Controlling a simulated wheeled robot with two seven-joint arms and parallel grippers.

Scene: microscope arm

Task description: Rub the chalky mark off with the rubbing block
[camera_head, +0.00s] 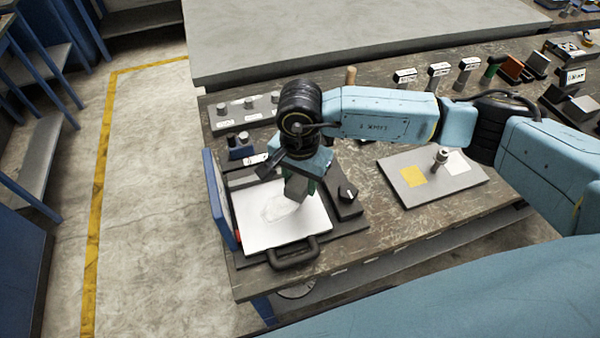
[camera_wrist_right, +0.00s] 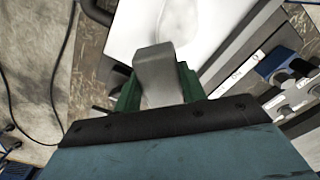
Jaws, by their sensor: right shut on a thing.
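A white board (camera_head: 284,223) lies on a dark base at the left end of the workbench. A pale grey chalky mark (camera_head: 276,209) shows on its surface; it also shows in the right wrist view (camera_wrist_right: 176,22). My right gripper (camera_head: 299,181) is over the upper right part of the board, beside the mark. In the right wrist view its green fingers (camera_wrist_right: 157,90) are shut on a grey rubbing block (camera_wrist_right: 154,62). I cannot tell whether the block touches the board. My left gripper is not in view.
A black handle (camera_head: 293,254) juts from the base's front edge, and a blue upright panel (camera_head: 219,198) stands at its left. A dark knob box (camera_head: 346,199) sits right of the board. A grey plate (camera_head: 432,177) with a yellow square lies further right.

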